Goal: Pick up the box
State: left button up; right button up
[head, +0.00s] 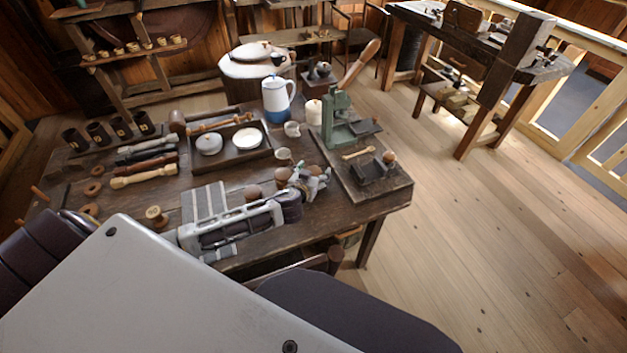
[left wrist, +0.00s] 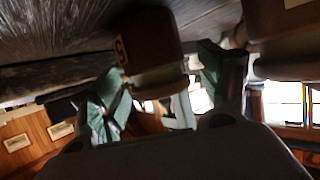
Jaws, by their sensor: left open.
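The clearest box-like thing is a shallow dark wooden tray (head: 226,164) on the workbench, holding two round pale lidded pieces; I cannot tell whether it is the box meant. My left gripper (head: 312,181) is over the bench's front right part, right of the tray and beside small brown rounded pieces (head: 283,175). In the left wrist view its green-padded fingers (left wrist: 165,92) stand apart, open. A dark brown rounded piece with a paler band (left wrist: 155,80) shows between or behind them; contact cannot be told. My right gripper is not in view.
A green press (head: 338,120) on a wooden board stands at the bench's right. A blue-and-white jug (head: 276,98) and a candle (head: 314,112) stand behind. The floor at right is clear.

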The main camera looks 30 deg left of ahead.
pick_arm(q)
jog(key=c, duration=1.1)
jog(key=shift+r, duration=0.1)
jog(key=shift+r+p, duration=0.45)
jog(key=shift+r, duration=4.5)
